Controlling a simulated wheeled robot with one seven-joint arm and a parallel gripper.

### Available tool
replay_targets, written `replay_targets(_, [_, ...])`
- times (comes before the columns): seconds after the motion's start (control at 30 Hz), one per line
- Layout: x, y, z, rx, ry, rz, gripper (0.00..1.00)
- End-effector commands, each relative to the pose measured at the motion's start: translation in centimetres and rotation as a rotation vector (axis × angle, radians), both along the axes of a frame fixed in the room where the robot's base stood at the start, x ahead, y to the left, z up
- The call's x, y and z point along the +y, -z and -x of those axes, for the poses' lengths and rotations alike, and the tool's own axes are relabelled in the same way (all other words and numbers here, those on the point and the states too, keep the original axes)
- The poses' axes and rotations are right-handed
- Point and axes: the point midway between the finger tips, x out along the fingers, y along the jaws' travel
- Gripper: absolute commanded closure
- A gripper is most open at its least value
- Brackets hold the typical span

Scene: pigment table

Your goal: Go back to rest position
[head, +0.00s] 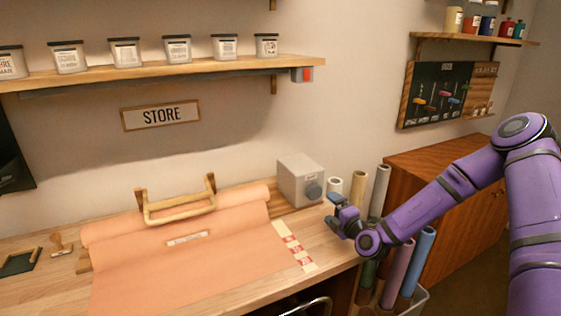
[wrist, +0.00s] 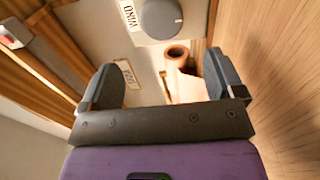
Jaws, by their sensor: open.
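My gripper (head: 335,210) is at the end of my purple arm, over the right end of the wooden table (head: 340,240) in the head view. In the wrist view my gripper (wrist: 160,85) shows its two grey fingers spread apart, with nothing held between them. Beyond the fingers the wrist view shows the grey box's round knob (wrist: 161,18) and a brown roll end (wrist: 177,53). The grey box (head: 300,180) stands just left of my gripper in the head view, apart from it.
An orange sheet (head: 190,265) from a roll covers much of the table, with a wooden handle frame (head: 178,207) over it. Upright rolls (head: 358,190) stand by my forearm, near a wooden cabinet (head: 430,165). A shelf (head: 160,72) with several labelled tubs hangs above.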

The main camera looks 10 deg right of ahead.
Motion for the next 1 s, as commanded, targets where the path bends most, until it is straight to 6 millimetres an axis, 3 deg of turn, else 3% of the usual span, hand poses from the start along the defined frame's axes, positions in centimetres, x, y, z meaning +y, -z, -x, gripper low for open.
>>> replay_targets(0.17, [2.0, -3.4, 0.7, -0.125, -0.135, 0.146, 0.12])
replay_targets(0.37, [5.4, -8.2, 3.1, -0.340, -0.365, 0.398, 0.12])
replay_targets(0.7, [10.0, -14.4, 9.3, -0.714, -0.739, 0.813, 0.12])
replay_targets(1.0, [11.7, -18.0, 15.7, -1.046, -1.047, 1.168, 0.12])
